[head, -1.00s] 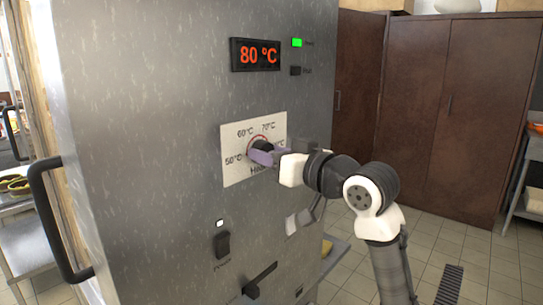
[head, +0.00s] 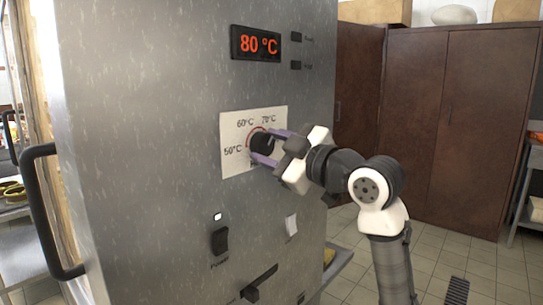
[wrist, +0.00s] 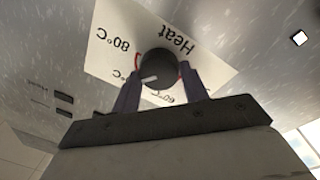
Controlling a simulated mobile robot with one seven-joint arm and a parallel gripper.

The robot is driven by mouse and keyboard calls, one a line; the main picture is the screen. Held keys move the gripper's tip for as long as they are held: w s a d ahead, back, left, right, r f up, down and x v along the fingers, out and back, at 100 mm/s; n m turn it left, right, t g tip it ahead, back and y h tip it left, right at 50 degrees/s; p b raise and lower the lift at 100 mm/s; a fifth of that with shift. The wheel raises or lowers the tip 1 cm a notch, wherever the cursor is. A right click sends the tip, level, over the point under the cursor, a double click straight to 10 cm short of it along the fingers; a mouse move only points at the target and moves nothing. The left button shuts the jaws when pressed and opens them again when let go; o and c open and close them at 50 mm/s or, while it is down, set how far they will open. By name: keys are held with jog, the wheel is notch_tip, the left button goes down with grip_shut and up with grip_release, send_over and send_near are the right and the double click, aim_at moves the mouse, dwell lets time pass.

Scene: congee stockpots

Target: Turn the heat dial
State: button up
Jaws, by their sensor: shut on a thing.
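The heat dial (head: 259,143) is a round black knob on a white scale plate (head: 234,125) on the steel front. My gripper (head: 268,147) is shut on the dial, with one purple finger at its upper right and the other below. In the wrist view the dial (wrist: 158,66) sits between both fingers, and its pale pointer mark aims to the lower left in that upside-down picture. The red display (head: 256,43) reads 80 °C.
A black power switch (head: 220,240) with a lit white lamp and a black lever (head: 260,283) are below. A black door handle (head: 42,205) sticks out at left. Brown cabinets (head: 440,120) stand behind.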

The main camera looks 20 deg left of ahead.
jog(key=n+b, duration=0.1)
jog(key=n, duration=0.3)
jog(key=shift+f+b, duration=0.15)
jog(key=shift+b, duration=0.15)
jog(key=n+g+b, duration=0.1)
jog(key=n, duration=0.6)
jog(key=n+b, duration=0.1)
jog(key=n, duration=0.2)
jog(key=shift+w+g+y+b, duration=0.1)
jog(key=shift+g+y+b, duration=0.2)
jog(key=shift+n, duration=0.4)
jog(key=o, duration=1)
jog(key=shift+d, duration=0.1)
jog(key=b+v, duration=0.1)
jog(key=v, duration=1.2)
jog(key=shift+d, duration=0.4)
